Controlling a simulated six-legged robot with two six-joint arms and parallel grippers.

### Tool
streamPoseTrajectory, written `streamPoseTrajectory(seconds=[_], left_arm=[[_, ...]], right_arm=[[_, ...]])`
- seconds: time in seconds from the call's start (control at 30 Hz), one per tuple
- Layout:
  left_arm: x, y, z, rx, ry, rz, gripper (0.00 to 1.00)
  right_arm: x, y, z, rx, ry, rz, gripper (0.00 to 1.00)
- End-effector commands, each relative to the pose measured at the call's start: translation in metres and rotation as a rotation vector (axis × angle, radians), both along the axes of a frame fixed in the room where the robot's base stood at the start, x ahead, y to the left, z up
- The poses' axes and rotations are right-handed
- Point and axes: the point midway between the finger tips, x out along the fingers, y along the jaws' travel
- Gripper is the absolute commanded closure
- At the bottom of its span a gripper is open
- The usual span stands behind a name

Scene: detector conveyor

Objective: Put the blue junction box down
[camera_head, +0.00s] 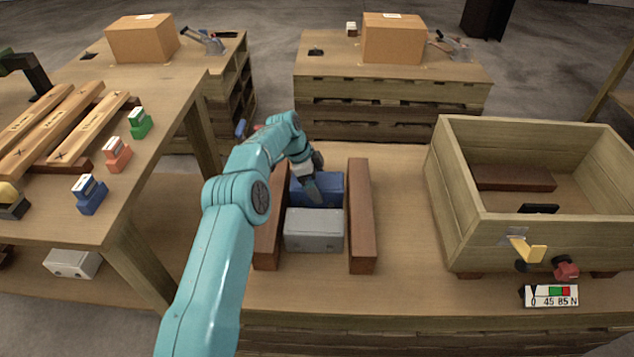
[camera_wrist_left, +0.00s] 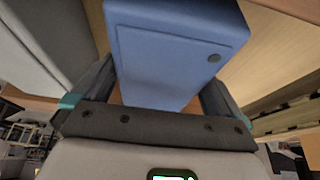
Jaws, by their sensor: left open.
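The blue junction box (camera_head: 328,190) sits between two brown rails (camera_head: 361,215) on the middle table, just behind a grey box (camera_head: 314,230). My left gripper (camera_head: 312,180) is over the blue box, and my arm hides part of it. In the left wrist view the blue box (camera_wrist_left: 175,45) lies between the two fingers of my left gripper (camera_wrist_left: 160,88), which are open on either side of it. Whether a finger touches the box, I cannot tell. My right gripper is in neither view.
A wooden crate (camera_head: 467,190) stands at the right of the table, with a gauge label (camera_head: 550,296) in front. The left table (camera_head: 150,195) holds wooden bars and small blue, red and green blocks. Cardboard boxes (camera_head: 394,38) stand at the back.

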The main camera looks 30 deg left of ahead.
Motion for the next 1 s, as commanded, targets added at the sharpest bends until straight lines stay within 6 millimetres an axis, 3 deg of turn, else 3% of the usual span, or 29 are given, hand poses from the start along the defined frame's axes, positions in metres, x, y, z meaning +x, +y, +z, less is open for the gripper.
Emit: streamPoseTrajectory(seconds=[0.3, 0.5, 1.0], left_arm=[[-0.013, 0.024, 0.067, 0.002, -0.004, 0.003, 0.00], [-0.020, 0.035, 0.099, 0.002, -0.003, 0.002, 0.00], [-0.023, 0.039, 0.108, 0.001, -0.002, 0.001, 0.00]], right_arm=[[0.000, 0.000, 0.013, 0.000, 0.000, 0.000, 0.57], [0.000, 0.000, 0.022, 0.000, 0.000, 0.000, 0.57], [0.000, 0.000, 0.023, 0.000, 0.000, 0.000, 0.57]])
